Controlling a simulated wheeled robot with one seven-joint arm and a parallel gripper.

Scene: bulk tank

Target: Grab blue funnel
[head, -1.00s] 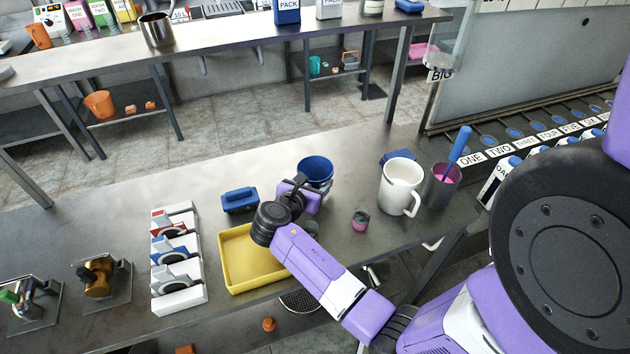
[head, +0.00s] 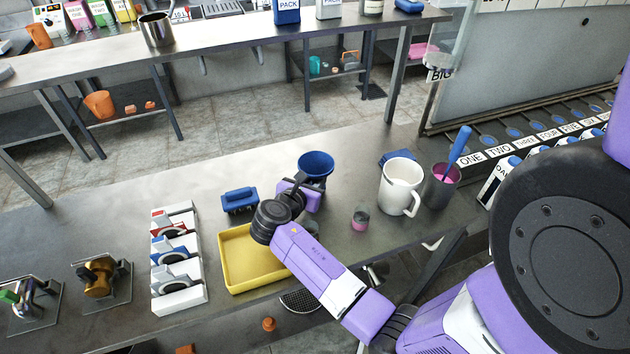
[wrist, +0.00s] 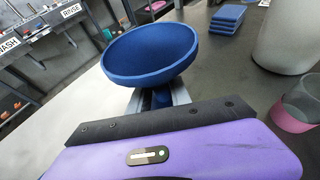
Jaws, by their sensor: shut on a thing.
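The blue funnel (head: 316,164) shows as a wide bowl above the steel table, just beyond my gripper (head: 308,185). In the wrist view the funnel (wrist: 150,52) is mouth up and slightly tilted. My gripper (wrist: 160,97) is shut on the funnel's narrow stem, below the bowl. The stem's lower end is hidden by the gripper body. In the head view my gripper and wrist hide part of the table under the funnel.
A yellow tray (head: 228,262) lies left of my gripper, with a blue brush-like block (head: 240,200) behind it.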

